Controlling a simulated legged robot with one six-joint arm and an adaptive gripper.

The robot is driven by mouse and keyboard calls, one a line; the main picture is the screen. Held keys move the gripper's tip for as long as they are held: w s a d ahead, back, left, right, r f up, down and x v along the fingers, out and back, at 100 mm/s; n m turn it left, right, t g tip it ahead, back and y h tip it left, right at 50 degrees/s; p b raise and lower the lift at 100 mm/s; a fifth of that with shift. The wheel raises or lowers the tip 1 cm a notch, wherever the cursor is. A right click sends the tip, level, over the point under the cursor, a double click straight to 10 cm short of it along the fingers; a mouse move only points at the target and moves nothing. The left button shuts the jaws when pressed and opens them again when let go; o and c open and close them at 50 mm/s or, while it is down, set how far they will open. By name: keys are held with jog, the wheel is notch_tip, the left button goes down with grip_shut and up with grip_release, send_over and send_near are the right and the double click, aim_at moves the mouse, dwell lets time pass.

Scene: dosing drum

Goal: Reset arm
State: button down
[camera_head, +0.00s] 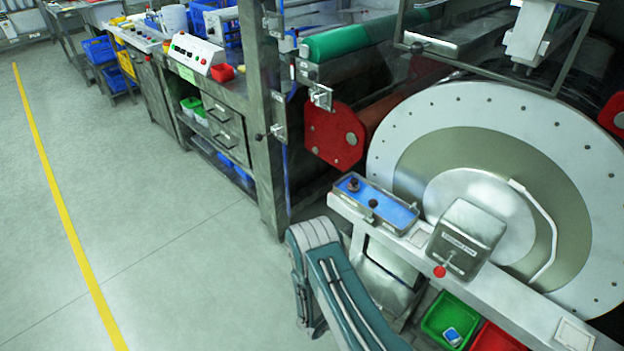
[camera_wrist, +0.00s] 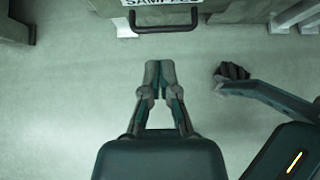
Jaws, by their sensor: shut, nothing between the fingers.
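My gripper (camera_wrist: 159,72) shows in the wrist view, with its two fingers meeting at the tips. It is shut and empty. It hangs over pale floor, just below a black handle (camera_wrist: 166,27) on a grey front with a label reading "SAMPLES". In the head view my arm shows at the bottom middle, folded; the gripper itself is not visible there.
A large white drum disc (camera_head: 500,190) fills the right. Before it is a ledge with a blue tray (camera_head: 372,202) and a grey box (camera_head: 466,238) with a red knob. Green (camera_head: 450,318) and red bins sit below. Open floor lies left, with a yellow line (camera_head: 62,200).

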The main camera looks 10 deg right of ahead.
jog(key=w+d+r+m+g+h, duration=0.1)
jog(key=w+r+m, duration=0.2)
jog(key=r, duration=0.6)
jog(key=w+d+r+m+h, duration=0.15)
jog(key=r+m, duration=0.25)
jog(key=r, duration=0.6)
jog(key=s+d+r+m+g+y, duration=0.15)
jog(key=r+m, duration=0.25)
jog(key=r, duration=0.5)
jog(key=s+d+r+m+g, duration=0.1)
jog(key=s+r+m, duration=0.15)
jog(key=r, duration=0.65)
jog(key=s+a+r+m+t+y, duration=0.1)
jog(key=s+a+r+m+y, duration=0.1)
jog(key=s+r, duration=0.5)
jog(key=s+a+r+m+t+y, duration=0.1)
jog(key=s+a+r+m+y, duration=0.1)
jog(key=s+r+m, duration=0.4)
jog(key=s+a+r+m+t+y, duration=0.1)
jog(key=s+r+m+y, duration=0.3)
jog(key=s+r, duration=0.4)
jog(key=shift+s+a+r+y, duration=0.15)
jog(key=shift+s+a+y, duration=0.2)
jog(key=shift+a, duration=0.4)
